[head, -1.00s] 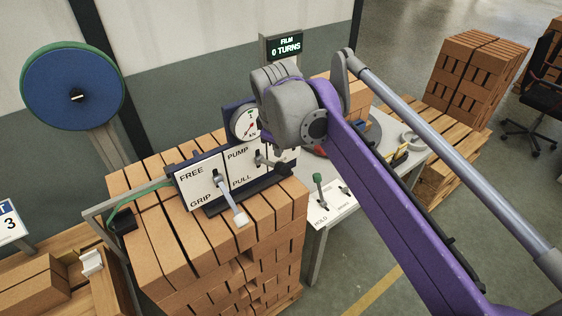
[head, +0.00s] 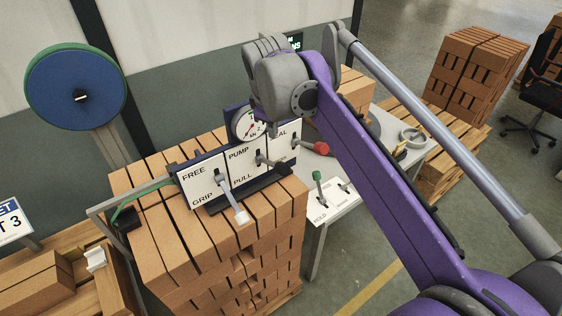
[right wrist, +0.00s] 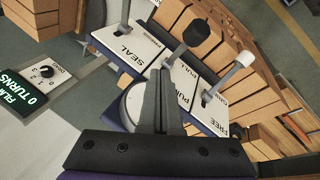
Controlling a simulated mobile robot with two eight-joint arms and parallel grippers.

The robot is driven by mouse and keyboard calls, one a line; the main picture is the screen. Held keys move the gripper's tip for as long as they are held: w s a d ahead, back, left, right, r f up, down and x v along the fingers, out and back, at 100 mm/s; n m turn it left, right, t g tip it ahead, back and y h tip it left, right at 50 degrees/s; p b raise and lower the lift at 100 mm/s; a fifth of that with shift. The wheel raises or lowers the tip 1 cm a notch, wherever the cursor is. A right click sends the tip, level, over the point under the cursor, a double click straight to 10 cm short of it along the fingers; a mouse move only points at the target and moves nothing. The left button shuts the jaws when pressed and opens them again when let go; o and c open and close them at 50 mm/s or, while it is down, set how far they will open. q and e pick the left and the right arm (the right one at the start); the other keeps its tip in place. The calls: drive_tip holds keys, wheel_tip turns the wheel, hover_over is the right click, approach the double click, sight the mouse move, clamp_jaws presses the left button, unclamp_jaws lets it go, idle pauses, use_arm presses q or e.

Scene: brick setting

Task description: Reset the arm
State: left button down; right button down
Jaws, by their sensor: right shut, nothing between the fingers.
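My right arm, purple with a grey wrist, reaches in from the lower right of the head view. Its gripper (head: 275,125) hangs by the gauge, mostly hidden by the wrist. In the right wrist view the fingers (right wrist: 160,105) are shut and empty, in front of the round gauge. A lever panel (head: 225,175) stands on a brick stack. It has a white-tipped lever (head: 235,205), a black-tipped lever (head: 270,163) and a red-tipped lever (head: 318,148). The white and black tips also show in the right wrist view. My left gripper is out of view.
The panel stands on a strapped brick stack (head: 170,235). A table (head: 338,205) with a green-knobbed lever (head: 318,185) is to its right. A blue and green reel (head: 77,88) stands at the left. More bricks and a chair are at the far right.

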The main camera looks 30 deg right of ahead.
idle(0.5)
drive_tip(key=s+a+f+m+t+y, duration=0.1)
drive_tip(key=s+a+f+m, duration=0.2)
drive_tip(key=s+a+f, duration=0.2)
drive_tip(key=s+a+f+m+t+y, duration=0.1)
drive_tip(key=s+a+f+m, duration=0.2)
drive_tip(key=s+f, duration=0.8)
wheel_tip(320, 180, down, 5)
drive_tip(key=shift+s+a+f+m+t, duration=0.1)
drive_tip(key=shift+s+a+m+t, duration=0.25)
drive_tip(key=shift+a, duration=0.8)
idle(0.3)
drive_tip(key=w+d+r+n+g, duration=0.1)
drive_tip(key=w+d+r+n, duration=0.2)
drive_tip(key=w+r, duration=0.3)
drive_tip(key=w+d+r+n+g+y, duration=0.1)
drive_tip(key=w+d+r+n, duration=0.3)
drive_tip(key=r, duration=0.6)
drive_tip(key=w+d+r+n+g+y, duration=0.1)
drive_tip(key=w+d+r+n, duration=0.2)
drive_tip(key=w+r, duration=0.5)
drive_tip(key=shift+w+d+r+n, duration=0.3)
drive_tip(key=shift+d+n, duration=0.1)
drive_tip(key=shift+n, duration=0.45)
drive_tip(key=shift+f, duration=0.1)
